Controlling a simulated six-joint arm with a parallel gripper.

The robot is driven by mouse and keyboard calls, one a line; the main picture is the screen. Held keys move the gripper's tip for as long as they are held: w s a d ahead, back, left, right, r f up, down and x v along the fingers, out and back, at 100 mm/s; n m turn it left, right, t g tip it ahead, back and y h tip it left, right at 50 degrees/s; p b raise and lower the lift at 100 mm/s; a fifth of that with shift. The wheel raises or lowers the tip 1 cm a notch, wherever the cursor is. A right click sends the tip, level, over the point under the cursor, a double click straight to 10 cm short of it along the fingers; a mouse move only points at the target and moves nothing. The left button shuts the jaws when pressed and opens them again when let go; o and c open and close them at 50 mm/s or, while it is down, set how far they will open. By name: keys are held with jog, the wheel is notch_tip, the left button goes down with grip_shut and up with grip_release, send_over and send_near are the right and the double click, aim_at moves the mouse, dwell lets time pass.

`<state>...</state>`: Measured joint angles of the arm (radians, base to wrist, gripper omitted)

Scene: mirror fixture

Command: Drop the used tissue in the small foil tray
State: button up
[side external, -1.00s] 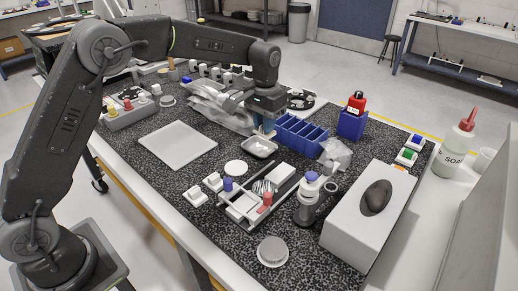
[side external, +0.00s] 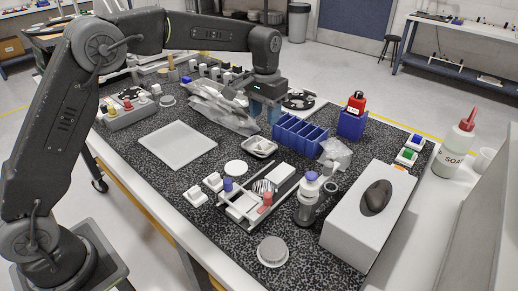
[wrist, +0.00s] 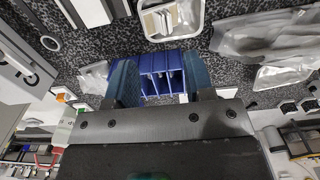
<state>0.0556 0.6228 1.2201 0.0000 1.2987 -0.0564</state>
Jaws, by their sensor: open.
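The small foil tray (side external: 260,146) lies on the dark speckled mat, left of and in front of the blue divided bin. It also shows at the top of the wrist view (wrist: 152,36), with pale, shiny patches inside; I cannot tell whether these are tissue or reflections. A crumpled, pale, translucent piece (side external: 335,153) lies at the bin's right end; I cannot tell whether it is the used tissue. My gripper (side external: 266,112) hangs above the mat behind the tray. Its blue fingers are apart in the wrist view (wrist: 161,80), with nothing seen between them.
The blue bin (side external: 300,135) stands just right of my gripper. Clear plastic bags (side external: 222,110) lie to its left. A grey flat panel (side external: 178,145) lies left.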

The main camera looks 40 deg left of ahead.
notch_tip(320, 180, up, 11)
jog(key=shift+f, duration=0.15)
jog(key=s+a+r+t, duration=0.2)
jog(key=s+r+t, duration=0.15)
jog(key=s, duration=1.25)
jog(key=s+f+t, duration=0.1)
jog(key=s+f, duration=0.3)
jog(key=s, duration=0.4)
jog(key=s+f+t, duration=0.1)
jog(key=s+f, duration=0.3)
jog(key=s, duration=0.4)
jog(key=shift+a+f, duration=0.15)
jog(key=shift+a, duration=0.3)
